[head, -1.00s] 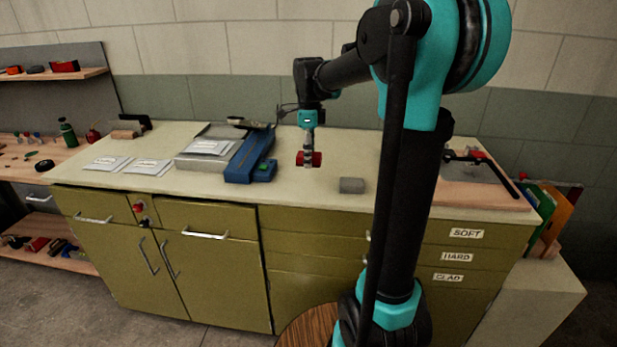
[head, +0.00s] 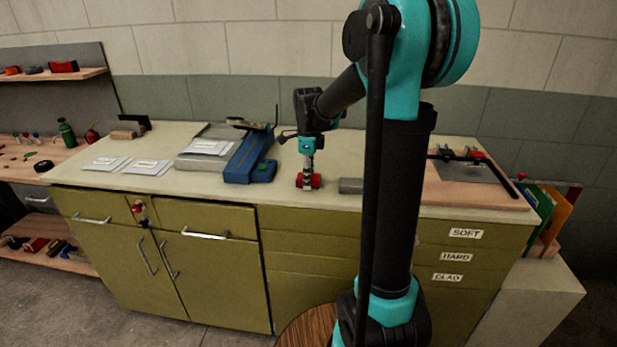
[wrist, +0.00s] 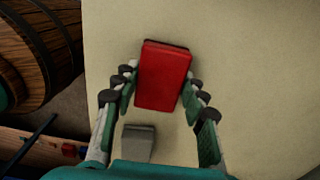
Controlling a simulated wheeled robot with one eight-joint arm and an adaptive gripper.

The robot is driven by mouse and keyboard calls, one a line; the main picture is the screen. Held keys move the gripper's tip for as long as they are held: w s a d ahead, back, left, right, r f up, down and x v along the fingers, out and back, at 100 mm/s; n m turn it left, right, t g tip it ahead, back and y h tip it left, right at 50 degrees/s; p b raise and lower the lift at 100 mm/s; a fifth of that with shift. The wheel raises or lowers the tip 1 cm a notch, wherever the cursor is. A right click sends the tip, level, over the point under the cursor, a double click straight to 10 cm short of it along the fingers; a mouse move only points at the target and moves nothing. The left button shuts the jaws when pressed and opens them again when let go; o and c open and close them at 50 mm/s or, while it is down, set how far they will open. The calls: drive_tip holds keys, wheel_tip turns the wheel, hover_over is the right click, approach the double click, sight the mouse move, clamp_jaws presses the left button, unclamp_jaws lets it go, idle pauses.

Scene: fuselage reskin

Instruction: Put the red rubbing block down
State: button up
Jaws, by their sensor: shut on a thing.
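The red rubbing block (head: 315,181) is at the cream bench top, low at its surface; I cannot tell whether it touches. My gripper (head: 308,180) points down from above and is shut on it. In the wrist view the red block (wrist: 163,76) lies between the two fingers of my gripper (wrist: 160,90), its long side running along them. The block's sides are partly hidden by the fingers.
A grey block (head: 351,186) sits just right of the red block, and shows in the wrist view (wrist: 138,142). A blue machine (head: 244,160) stands to the left. White packets (head: 147,167) lie further left. A board with a clamp (head: 470,190) is at the right.

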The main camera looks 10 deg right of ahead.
drive_tip(key=o, duration=1.2)
drive_tip(key=shift+f, duration=0.1)
wheel_tip(320, 180, up, 12)
drive_tip(key=shift+r, duration=0.2)
